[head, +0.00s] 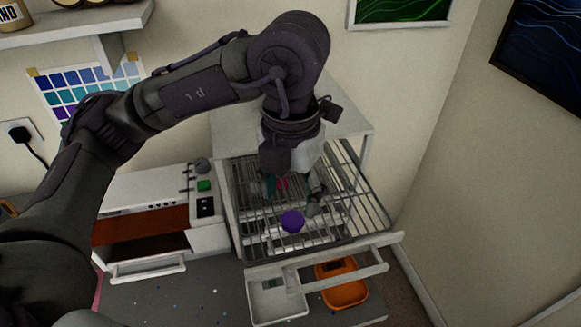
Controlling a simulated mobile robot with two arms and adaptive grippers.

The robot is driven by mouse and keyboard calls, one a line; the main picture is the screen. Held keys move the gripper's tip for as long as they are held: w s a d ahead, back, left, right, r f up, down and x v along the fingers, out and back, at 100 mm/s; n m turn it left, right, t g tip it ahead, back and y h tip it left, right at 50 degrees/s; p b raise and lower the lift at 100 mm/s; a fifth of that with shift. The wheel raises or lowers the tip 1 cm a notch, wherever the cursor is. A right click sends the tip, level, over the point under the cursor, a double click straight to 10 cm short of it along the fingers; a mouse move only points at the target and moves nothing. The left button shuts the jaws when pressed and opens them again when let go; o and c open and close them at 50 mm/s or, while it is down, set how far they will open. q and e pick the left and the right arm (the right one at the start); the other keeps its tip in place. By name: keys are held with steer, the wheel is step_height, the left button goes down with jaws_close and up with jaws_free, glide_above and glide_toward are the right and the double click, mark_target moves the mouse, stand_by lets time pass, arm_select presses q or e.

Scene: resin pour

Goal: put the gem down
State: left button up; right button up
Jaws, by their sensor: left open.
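A purple, rounded gem (292,221) sits on the wire rack (352,222) of the pale open-fronted cabinet, near the rack's front middle. My left gripper (291,199) points down over the rack, just behind the gem in the picture. Its fingers are spread and open. The right finger is close to the gem; I cannot tell whether they touch. A small teal piece and a pink piece (282,184) show between the fingers, partly hidden by the gripper. My right gripper is out of view.
A pulled-out frame or drawer front (345,269) stands before the rack. A white tray (272,303) and an orange tray (342,292) lie below it. A white oven-like box (150,215) with its front open stands left. Walls close in at right.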

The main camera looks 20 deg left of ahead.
mark_target(291, 222)
arm_select(q)
step_height(291, 222, up, 7)
stand_by(0.3)
